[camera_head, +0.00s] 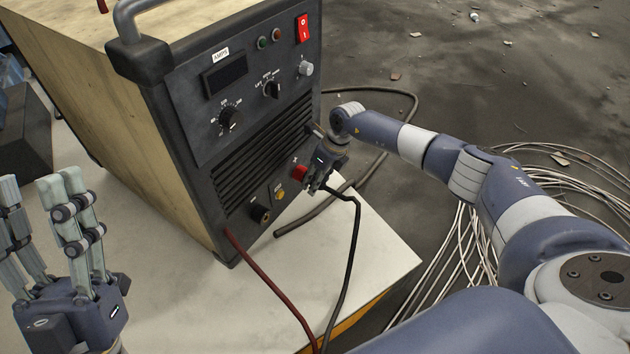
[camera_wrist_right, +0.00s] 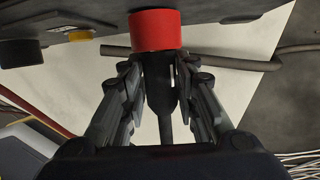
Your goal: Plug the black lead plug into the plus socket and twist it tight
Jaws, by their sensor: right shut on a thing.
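The welding machine (camera_head: 240,120) stands on a pale table with its front panel facing right. The red socket (camera_head: 299,173) is low on that panel; in the right wrist view it is a red ring (camera_wrist_right: 155,29) straight ahead. My right gripper (camera_head: 318,174) is at this socket, shut on the black lead plug (camera_wrist_right: 159,85). The plug points at the ring and its front end meets it; I cannot tell how deep it sits. The black lead (camera_head: 354,235) hangs from the plug. My left gripper (camera_head: 38,183) is open and empty, left of the machine.
A black socket (camera_head: 260,213) and a yellow fitting (camera_head: 280,192) sit beside the red socket. A dark red lead (camera_head: 265,281) runs down the table front. A thick grey cable (camera_head: 310,212) lies below the panel. Coiled wires (camera_head: 468,243) lie on the floor at right.

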